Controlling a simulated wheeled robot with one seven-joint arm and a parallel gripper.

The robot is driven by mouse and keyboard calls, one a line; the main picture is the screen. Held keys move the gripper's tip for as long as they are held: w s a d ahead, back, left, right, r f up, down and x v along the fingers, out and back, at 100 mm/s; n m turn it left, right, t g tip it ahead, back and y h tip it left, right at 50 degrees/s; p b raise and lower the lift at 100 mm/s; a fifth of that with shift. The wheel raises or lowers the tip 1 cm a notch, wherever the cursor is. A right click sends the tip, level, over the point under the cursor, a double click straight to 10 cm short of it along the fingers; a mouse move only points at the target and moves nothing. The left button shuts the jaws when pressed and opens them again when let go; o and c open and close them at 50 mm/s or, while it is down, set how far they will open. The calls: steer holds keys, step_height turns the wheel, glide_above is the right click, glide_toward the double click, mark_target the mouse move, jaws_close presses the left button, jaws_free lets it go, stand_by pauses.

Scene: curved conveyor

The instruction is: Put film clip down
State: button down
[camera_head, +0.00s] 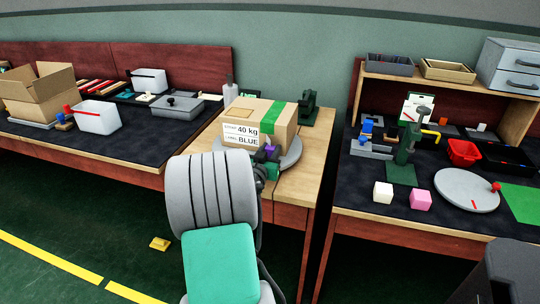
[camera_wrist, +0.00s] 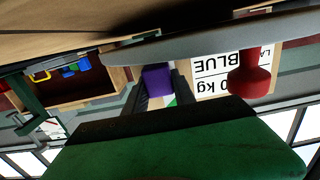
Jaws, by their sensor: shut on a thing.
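A small purple piece (camera_head: 270,149), which I take to be the film clip, is between the fingers of my gripper (camera_head: 266,158). In the wrist view the purple piece (camera_wrist: 156,78) sits between the two dark fingers of my gripper (camera_wrist: 158,84), which is shut on it. My gripper is at the front edge of a round grey turntable (camera_head: 291,156), in front of a labelled cardboard box (camera_head: 281,127) with green tape. Whether the purple piece touches the turntable cannot be told. My arm hides part of the wooden table below.
A dark green device (camera_head: 308,108) stands behind the box. The wooden tabletop (camera_head: 297,187) is clear in front of the turntable.

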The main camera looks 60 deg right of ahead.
steer(key=shift+f, duration=0.6)
steer(key=shift+f, duration=0.1)
steer(key=shift+f, duration=0.15)
steer(key=c, duration=1)
jaws_free()
steer(key=shift+c, duration=0.2)
